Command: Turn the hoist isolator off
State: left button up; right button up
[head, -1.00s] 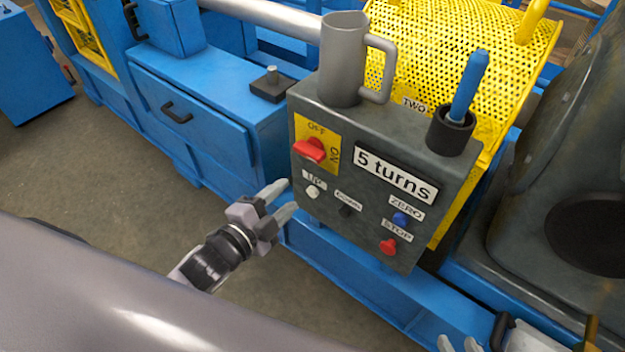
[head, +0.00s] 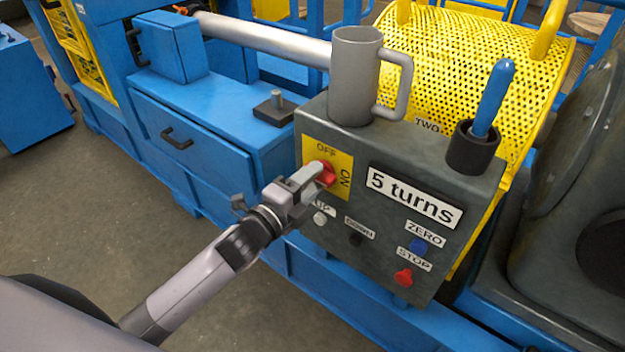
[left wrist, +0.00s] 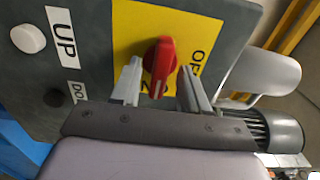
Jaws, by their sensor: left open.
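The red isolator knob (head: 327,174) sits on a yellow plate (head: 341,163) marked OFF and ON, on the grey control box (head: 300,140). My left gripper (head: 314,178) is open at the knob. In the left wrist view the knob (left wrist: 159,60) stands between the two fingertips (left wrist: 158,76), with a gap on each side. One end of it points towards the partly hidden ON label; OFF (left wrist: 196,62) is to the right. My right gripper is not in view.
Below the plate are the white UP button (head: 320,217), a dark button (head: 355,239), the blue ZERO button (head: 418,245) and the red STOP button (head: 403,277). A grey mug (head: 355,75) and a blue-handled tool (head: 492,98) in a dark holder stand on the box.

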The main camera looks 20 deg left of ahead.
pick_arm(q)
jog(key=shift+w+d, duration=0.1)
jog(key=shift+w, duration=0.25)
jog(key=shift+c, duration=0.3)
grip_shut()
jog(key=shift+r, duration=0.1)
jog(key=shift+r+n+p, duration=0.1)
jog(key=shift+n+p, duration=4.15)
jog(key=shift+n, duration=4.65)
